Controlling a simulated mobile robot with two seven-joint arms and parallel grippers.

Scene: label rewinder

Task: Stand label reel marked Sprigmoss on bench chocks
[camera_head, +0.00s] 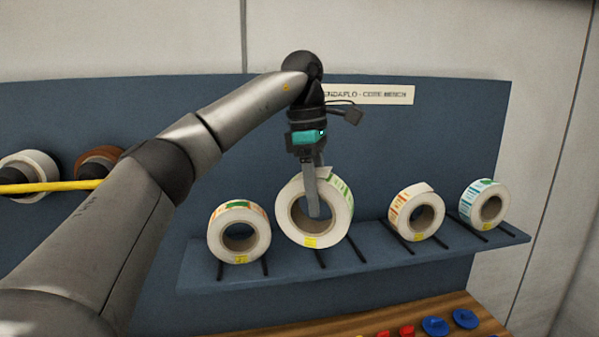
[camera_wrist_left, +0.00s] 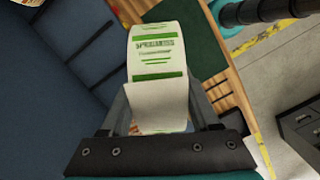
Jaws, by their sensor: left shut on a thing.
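The Sprigmoss label reel (camera_head: 343,212) is a white roll with green print and a yellow tag on its face. Its name shows in the left wrist view (camera_wrist_left: 157,50). My left gripper (camera_head: 313,212) comes down from above and is shut on this reel, one finger crossing its near face and core hole. The reel is upright at the blue shelf (camera_head: 215,277), where pairs of dark bars serve as chocks (camera_head: 358,250). I cannot tell whether it touches the bars or hangs just above them. My right gripper is not seen.
An orange-and-green reel (camera_head: 219,247) stands just left, an orange reel (camera_head: 400,222) and a teal reel (camera_head: 471,209) to the right. A wooden bench (camera_head: 460,302) with blue and red pieces lies below. A yellow bar (camera_head: 60,186) is at far left.

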